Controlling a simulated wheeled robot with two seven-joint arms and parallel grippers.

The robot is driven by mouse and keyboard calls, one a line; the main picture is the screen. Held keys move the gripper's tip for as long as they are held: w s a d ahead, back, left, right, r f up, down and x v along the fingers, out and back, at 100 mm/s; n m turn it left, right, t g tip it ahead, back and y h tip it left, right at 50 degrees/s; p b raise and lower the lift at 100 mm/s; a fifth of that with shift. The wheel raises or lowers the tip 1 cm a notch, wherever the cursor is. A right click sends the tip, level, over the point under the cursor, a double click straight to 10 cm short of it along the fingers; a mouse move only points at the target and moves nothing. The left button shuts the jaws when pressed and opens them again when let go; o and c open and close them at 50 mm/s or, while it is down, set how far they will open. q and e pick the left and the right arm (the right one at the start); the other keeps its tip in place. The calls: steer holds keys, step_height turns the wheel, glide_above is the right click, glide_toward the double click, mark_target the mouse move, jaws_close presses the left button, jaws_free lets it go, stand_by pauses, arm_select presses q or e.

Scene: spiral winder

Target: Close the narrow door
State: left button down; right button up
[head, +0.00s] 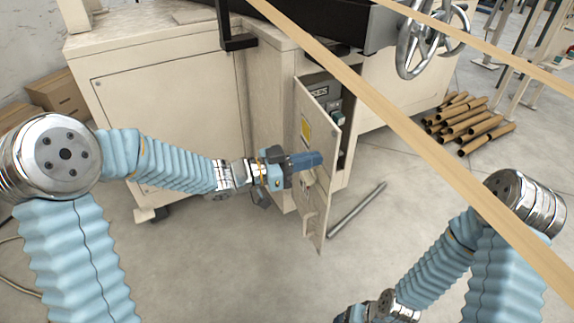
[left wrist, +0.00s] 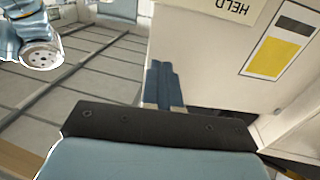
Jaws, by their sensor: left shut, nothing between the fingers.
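The narrow door (head: 318,118) is a tall cream panel with a yellow label, on the end of the cream cabinet. It stands ajar, and the dark interior with a control box (head: 322,90) shows behind its far edge. My left gripper (head: 318,160) is shut and empty, in front of the door's outer face at mid height. I cannot tell whether its fingertips touch the panel. In the left wrist view, the blue fingers (left wrist: 163,84) lie together beside a pale panel (left wrist: 215,50) with a yellow label. My right gripper (head: 350,314) is barely visible at the bottom edge.
A grey metal bar (head: 357,209) lies on the floor right of the door. Long wooden strips (head: 400,120) cross the view above. Cardboard tubes (head: 468,118) are piled at the right. A handwheel (head: 416,48) is on the machine. Cardboard boxes (head: 60,97) stand at left.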

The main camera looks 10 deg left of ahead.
arm_select(q)
steer(key=shift+x, duration=1.1)
